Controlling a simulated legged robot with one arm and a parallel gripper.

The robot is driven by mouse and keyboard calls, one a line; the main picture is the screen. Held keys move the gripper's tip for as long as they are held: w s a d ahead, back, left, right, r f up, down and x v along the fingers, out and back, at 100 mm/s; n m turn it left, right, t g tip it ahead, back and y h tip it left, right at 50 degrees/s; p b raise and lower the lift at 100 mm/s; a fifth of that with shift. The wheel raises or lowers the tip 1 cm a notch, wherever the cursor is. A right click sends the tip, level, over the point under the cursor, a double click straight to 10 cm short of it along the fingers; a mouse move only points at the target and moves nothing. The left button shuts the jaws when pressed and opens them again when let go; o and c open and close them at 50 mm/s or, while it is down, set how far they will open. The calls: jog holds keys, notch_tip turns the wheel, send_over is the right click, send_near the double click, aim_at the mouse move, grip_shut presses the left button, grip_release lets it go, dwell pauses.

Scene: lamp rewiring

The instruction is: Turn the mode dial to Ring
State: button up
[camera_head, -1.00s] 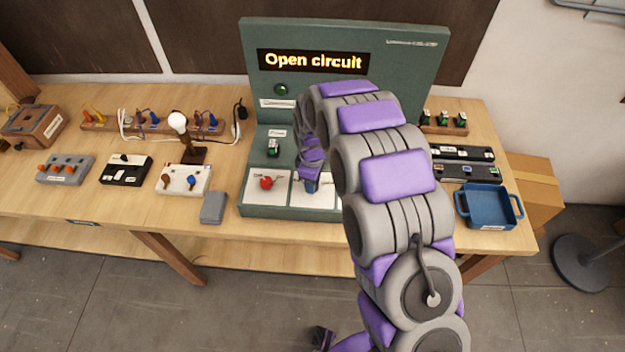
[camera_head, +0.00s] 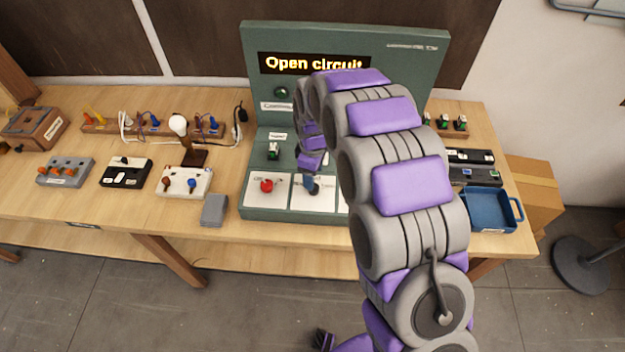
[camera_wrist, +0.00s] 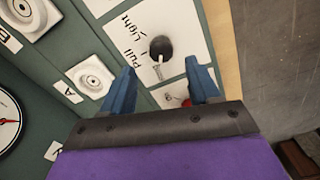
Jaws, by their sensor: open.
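The green test panel (camera_head: 400,70) stands at the back of the bench, and its display (camera_head: 285,64) reads "Open circuit". A dial labelled Ring cannot be made out; part of the panel's base is hidden behind my arm. A red knob (camera_head: 266,186) sits on a white plate at the base's front left. Beside it is a dark round knob (camera_head: 315,188), labelled "Pull Light" in the wrist view (camera_wrist: 161,48). My gripper (camera_wrist: 163,72) is open and empty, its blue fingertips apart just short of the dark knob. The red knob is partly hidden by the gripper there (camera_wrist: 186,102).
A blue tray (camera_head: 516,210) stands at the bench's right front. A grey block (camera_head: 214,210) lies left of the panel base. A bulb on a stand (camera_head: 179,125) and several switch boxes are further left. Bare wood shows at the bench's left front (camera_head: 120,212).

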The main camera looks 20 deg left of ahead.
notch_tip(320, 180, up, 12)
jog(key=shift+p, duration=0.3)
dwell(0.3)
jog(key=s+d+r+m+b, duration=0.1)
jog(key=s+d+r+m, duration=0.2)
jog(key=d, duration=0.4)
jog(key=s+d+r+m+b, duration=0.1)
jog(key=s+d+m, duration=0.2)
jog(key=s+d, duration=0.35)
jog(key=s+d+r+m+b, duration=0.1)
jog(key=s+d+r+m, duration=0.2)
jog(key=d, duration=0.5)
jog(key=s+d+f+m+b, duration=0.1)
jog(key=s+d+m, duration=0.1)
jog(key=s, duration=0.5)
jog(key=s+d+f+m+g+b, duration=0.1)
jog(key=s+d+f+m, duration=0.1)
jog(key=s, duration=0.5)
jog(key=s+d+f+m, duration=0.2)
jog(key=s+d+m, duration=0.2)
jog(key=s, duration=0.3)
jog(key=shift+d+g+b, duration=0.4)
jog(key=shift+d, duration=0.4)
